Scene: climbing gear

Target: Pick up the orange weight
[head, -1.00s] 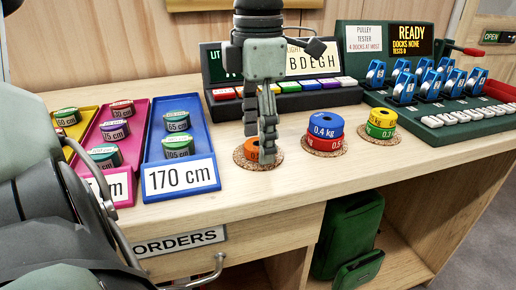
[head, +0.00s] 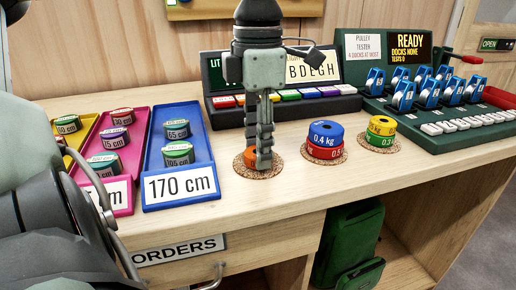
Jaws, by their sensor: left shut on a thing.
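The orange weight (head: 249,158) is a small round disc at the left cork mat (head: 272,172) on the wooden desk. My left gripper (head: 258,160) points straight down over that mat, its fingers shut on the orange weight and hiding much of it. Whether the weight touches the mat or is just off it I cannot tell. My right gripper does not show.
A blue 0.4 kg weight (head: 326,134) sits on a red one (head: 324,152) to the right. A yellow weight (head: 382,125) tops a green one beyond. Blue tray (head: 180,192) stands left. A keyed console (head: 282,105) and the pulley tester (head: 450,137) stand behind.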

